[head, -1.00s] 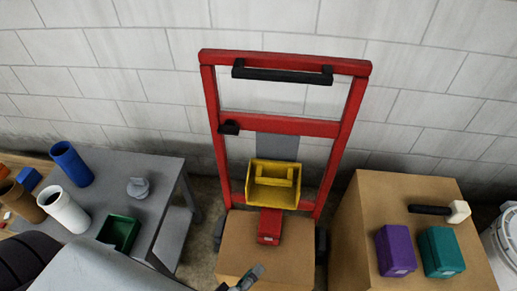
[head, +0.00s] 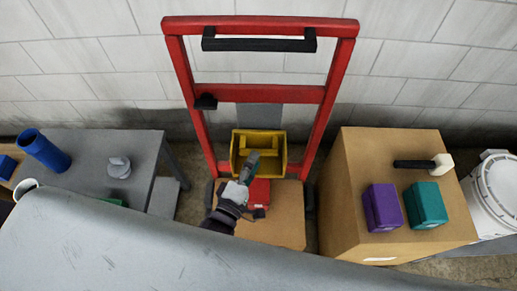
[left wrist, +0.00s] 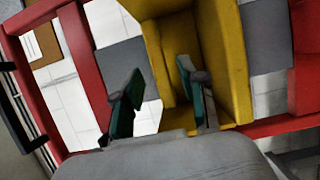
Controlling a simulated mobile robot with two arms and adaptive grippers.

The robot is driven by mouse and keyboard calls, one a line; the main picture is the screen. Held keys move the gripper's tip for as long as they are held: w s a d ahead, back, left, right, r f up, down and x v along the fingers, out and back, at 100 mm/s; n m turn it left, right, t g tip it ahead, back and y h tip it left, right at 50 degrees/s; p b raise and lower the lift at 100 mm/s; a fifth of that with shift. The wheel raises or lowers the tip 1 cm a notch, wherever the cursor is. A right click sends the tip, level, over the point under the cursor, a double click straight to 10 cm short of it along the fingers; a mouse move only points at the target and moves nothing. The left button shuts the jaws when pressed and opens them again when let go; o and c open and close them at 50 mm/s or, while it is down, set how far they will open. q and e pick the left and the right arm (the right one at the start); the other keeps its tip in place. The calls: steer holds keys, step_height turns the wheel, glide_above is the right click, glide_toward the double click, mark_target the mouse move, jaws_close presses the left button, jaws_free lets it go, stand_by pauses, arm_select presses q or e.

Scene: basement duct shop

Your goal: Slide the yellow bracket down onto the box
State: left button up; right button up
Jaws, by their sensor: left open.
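The yellow bracket (head: 274,141) sits low on the red hand truck's frame, in front of a grey upright plate (head: 262,117). Below it a cardboard box (head: 275,231) stands at the foot of the hand truck, with a red block (head: 259,195) on top. My left gripper (head: 249,165) is in front of the bracket and hides part of it and of the red block. In the left wrist view its fingers (left wrist: 160,98) are apart, and the bracket (left wrist: 222,50) is close, partly behind the right-hand finger. Contact cannot be told. My right gripper is out of view.
The red hand truck (head: 341,70) stands by the wall. A large carton (head: 352,202) on the right bears a purple block (head: 382,207), a teal block (head: 426,205) and a mallet (head: 441,163). A grey table (head: 92,150) on the left holds a blue cylinder (head: 45,150).

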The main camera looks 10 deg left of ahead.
mark_target(259, 151)
arm_select(q)
steer(key=shift+w+d, duration=0.2)
steer(key=shift+w, duration=0.8)
steer(key=shift+w+d, duration=0.2)
steer(key=shift+w, duration=0.8)
jaws_close()
steer(key=shift+f, duration=0.1)
